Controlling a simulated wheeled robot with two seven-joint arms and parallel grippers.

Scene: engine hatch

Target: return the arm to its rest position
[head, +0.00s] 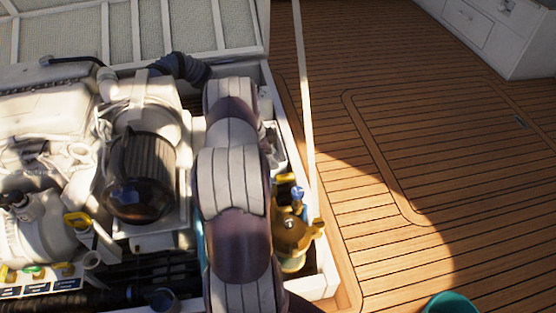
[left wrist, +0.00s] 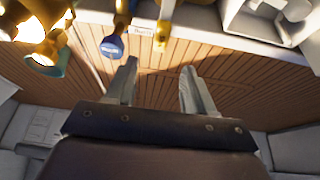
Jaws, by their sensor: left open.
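My left arm (head: 235,190) crosses the middle of the head view, over the right side of the open engine hatch. Its gripper is not clearly visible there. In the left wrist view my left gripper (left wrist: 158,70) shows two grey fingers spread apart, with nothing between them. Beyond the fingertips are a blue round tag or handle (left wrist: 112,47) and brass fittings (left wrist: 30,30), apart from the fingers as far as I can tell. My right gripper is in neither view.
The engine with a dark cylinder (head: 142,170) fills the hatch left of my arm. A brass fitting (head: 290,235) with a blue knob (head: 298,193) sits right of it. A thin pale prop (head: 304,90) rises by the hatch edge. Wooden deck (head: 430,130) lies clear; a teal bucket (head: 450,303) stands lower right.

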